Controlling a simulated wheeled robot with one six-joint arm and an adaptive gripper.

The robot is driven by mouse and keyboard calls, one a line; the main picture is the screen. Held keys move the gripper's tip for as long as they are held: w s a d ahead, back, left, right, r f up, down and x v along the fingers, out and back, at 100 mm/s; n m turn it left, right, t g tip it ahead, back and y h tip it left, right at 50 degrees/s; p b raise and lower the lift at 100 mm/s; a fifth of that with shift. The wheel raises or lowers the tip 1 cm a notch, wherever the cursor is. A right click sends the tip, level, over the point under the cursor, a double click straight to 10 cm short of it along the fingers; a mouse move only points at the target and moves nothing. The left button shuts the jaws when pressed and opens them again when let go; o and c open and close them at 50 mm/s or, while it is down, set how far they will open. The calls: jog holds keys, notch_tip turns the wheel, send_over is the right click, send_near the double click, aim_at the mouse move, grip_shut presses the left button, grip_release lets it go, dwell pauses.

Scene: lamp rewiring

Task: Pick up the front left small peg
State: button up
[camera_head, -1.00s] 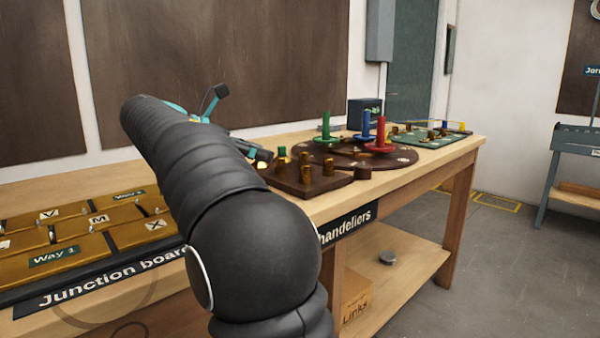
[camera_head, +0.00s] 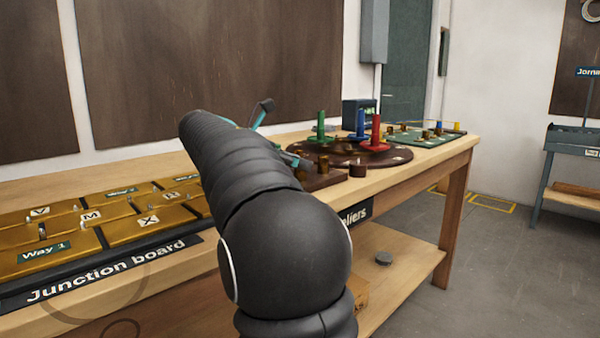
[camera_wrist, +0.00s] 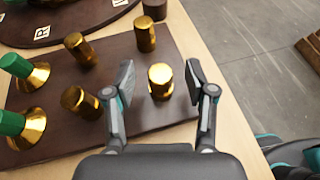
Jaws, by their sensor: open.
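Several small brass pegs stand upright on a dark brown board (camera_wrist: 145,119). One brass peg (camera_wrist: 160,80) near the board's right edge in the wrist view stands between the fingers of my open gripper (camera_wrist: 161,77), with gaps on both sides. Another brass peg (camera_wrist: 80,101) stands left of my left finger. Two more stand farther up, a brass peg (camera_wrist: 79,48) and a brass peg (camera_wrist: 145,33). I cannot tell from the picture which is called front left. In the head view my arm hides part of the board (camera_head: 322,181) and most of my gripper.
Two green-topped brass pieces (camera_wrist: 14,64) stand at the left of the wrist view. A round brown board (camera_head: 392,158) with green, blue and red posts lies beyond. The junction board (camera_head: 75,252) lies left of my arm. The table edge is close to the pegs.

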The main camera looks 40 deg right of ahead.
grip_shut()
dwell(0.4)
